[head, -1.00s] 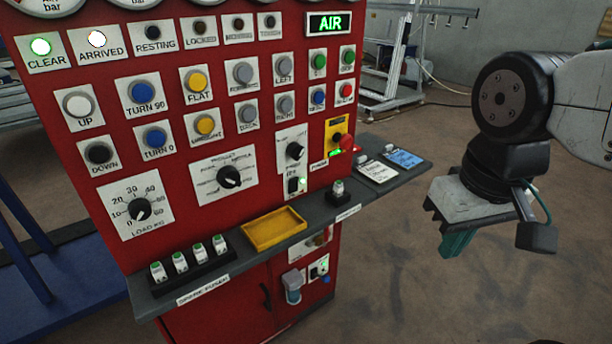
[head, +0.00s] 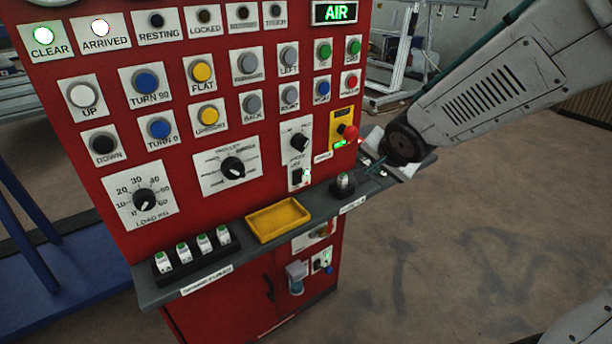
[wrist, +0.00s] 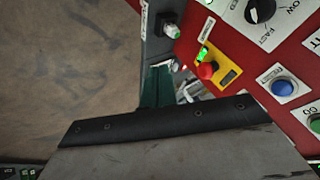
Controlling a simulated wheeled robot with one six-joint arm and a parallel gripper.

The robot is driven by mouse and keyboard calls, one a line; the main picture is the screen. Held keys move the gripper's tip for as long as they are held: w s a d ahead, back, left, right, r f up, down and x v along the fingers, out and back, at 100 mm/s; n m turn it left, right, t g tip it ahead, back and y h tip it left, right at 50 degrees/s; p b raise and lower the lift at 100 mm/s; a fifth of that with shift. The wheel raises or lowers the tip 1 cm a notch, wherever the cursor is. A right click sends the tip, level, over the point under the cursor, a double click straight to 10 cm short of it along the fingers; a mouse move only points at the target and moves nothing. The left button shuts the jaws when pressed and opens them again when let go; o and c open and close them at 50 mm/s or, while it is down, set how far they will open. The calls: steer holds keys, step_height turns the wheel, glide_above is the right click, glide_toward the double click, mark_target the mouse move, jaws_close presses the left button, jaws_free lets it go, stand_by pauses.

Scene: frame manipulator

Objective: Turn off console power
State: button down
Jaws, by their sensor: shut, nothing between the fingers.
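The red console (head: 105,210) fills the left and middle of the head view. On its right side a yellow plate (head: 345,117) carries a red knob (head: 350,132) and a lit green indicator (head: 339,144). In the wrist view the red knob (wrist: 207,70) and lit green indicator (wrist: 203,53) show close to the fingers.
The grey ledge (head: 235,252) juts out below the panel, with a yellow tray (head: 278,220), several spare fuses (head: 193,247) and a small white-topped part (head: 344,182). Cards on the ledge's right end are partly hidden by my wrist. Open floor lies to the right.

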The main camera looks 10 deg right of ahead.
steer(key=w+a+f+m+t+y, duration=0.1)
steer(key=w+a+f+m+y, duration=0.2)
steer(key=w+a+f, duration=0.3)
steer(key=shift+a+f+y, duration=0.35)
steer(key=shift+a+y, duration=0.55)
steer(key=shift+w, duration=0.15)
